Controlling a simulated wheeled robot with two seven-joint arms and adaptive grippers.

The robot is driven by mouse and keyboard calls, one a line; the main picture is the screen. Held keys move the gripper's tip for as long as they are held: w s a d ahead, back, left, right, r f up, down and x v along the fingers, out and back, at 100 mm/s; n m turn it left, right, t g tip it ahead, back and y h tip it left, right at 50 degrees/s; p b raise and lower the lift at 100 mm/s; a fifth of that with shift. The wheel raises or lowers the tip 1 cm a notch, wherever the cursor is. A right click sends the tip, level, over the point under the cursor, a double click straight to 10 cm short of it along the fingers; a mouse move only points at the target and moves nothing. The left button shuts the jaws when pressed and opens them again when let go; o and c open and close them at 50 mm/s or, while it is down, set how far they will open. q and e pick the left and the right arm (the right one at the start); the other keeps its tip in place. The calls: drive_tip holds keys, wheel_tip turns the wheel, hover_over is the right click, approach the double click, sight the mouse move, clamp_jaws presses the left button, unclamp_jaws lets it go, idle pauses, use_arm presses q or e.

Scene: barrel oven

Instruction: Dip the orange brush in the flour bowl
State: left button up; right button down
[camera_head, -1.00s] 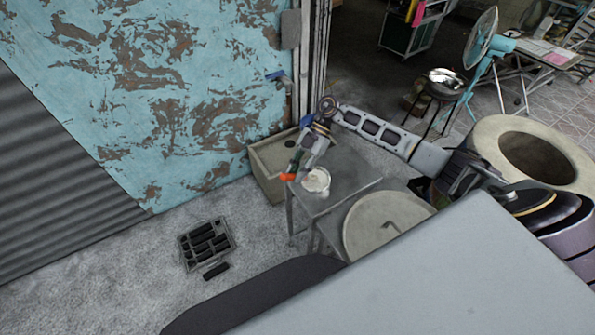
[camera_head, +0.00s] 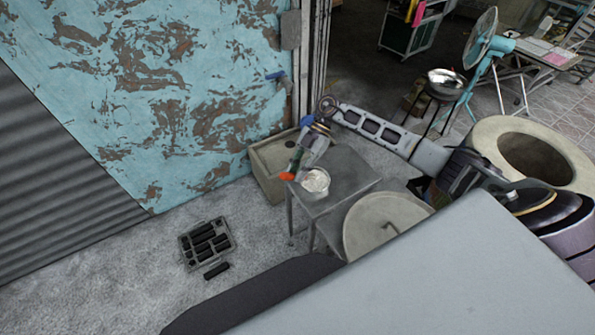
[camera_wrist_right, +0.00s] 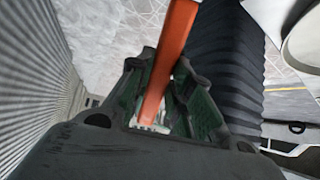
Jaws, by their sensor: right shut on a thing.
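The flour bowl (camera_head: 315,181) is a small pale bowl with white contents on the small grey metal table (camera_head: 345,190). My right gripper (camera_head: 296,166) is just to the left of the bowl and above the table's left corner. It is shut on the orange brush (camera_head: 288,177), whose orange end shows beside the bowl's rim, not inside it. In the right wrist view the orange brush (camera_wrist_right: 166,70) runs up from between the green-lined fingers (camera_wrist_right: 165,100). The brush's bristles cannot be made out. My left gripper is not in view.
A round lid (camera_head: 375,235) with a handle lies right of the table. A barrel oven (camera_head: 485,140) stands at right. A beige box (camera_head: 268,172) sits behind the table by the blue wall. A tray of black pieces (camera_head: 203,240) lies on the open floor at left.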

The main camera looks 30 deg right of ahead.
drive_tip(key=shift+r+p, duration=0.65)
drive_tip(key=shift+r, duration=2.25)
drive_tip(key=shift+r, duration=0.1)
wheel_tip(320, 180, up, 10)
